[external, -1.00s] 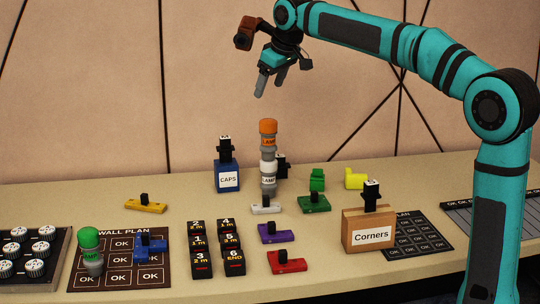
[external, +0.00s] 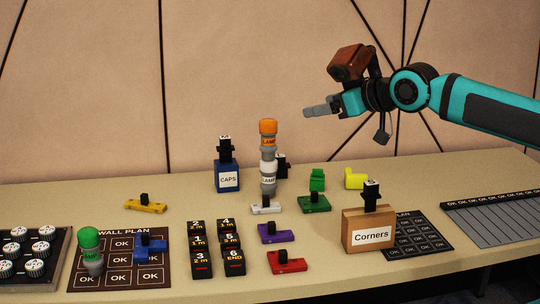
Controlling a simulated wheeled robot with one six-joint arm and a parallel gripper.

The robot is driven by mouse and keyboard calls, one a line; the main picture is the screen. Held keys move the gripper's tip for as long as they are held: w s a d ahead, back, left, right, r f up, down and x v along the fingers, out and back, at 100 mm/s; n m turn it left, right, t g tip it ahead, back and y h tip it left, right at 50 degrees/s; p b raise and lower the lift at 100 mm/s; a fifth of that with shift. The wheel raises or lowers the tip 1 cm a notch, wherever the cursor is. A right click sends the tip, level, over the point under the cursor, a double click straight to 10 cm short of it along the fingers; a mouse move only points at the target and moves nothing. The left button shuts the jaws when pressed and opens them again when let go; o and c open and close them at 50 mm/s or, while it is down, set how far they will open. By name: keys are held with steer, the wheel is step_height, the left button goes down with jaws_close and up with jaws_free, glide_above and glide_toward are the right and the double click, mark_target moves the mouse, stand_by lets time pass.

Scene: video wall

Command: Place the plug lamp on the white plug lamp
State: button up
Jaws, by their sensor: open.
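An orange-topped plug lamp (external: 268,134) stands upright on top of the white plug lamp (external: 268,180), making one vertical stack. A third plug lamp with a green top (external: 89,248) stands on the wall plan board at the front left. My gripper (external: 315,110) is open and empty, up and to the right of the stack, apart from it. Its fingers point left and overlap each other in this view.
A blue CAPS box (external: 228,176) stands left of the stack, and a Corners box (external: 368,230) stands to the right. Several coloured pieces and black numbered blocks (external: 216,247) lie in front. The air around my gripper is clear.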

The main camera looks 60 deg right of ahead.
steer(key=s+a+f+t+y, duration=0.1)
steer(key=s+a+f+t, duration=0.2)
steer(key=s, duration=0.7)
steer(key=shift+s+a+f, duration=0.15)
steer(key=shift+s+f, duration=0.25)
steer(key=shift+f, duration=0.15)
stand_by(0.4)
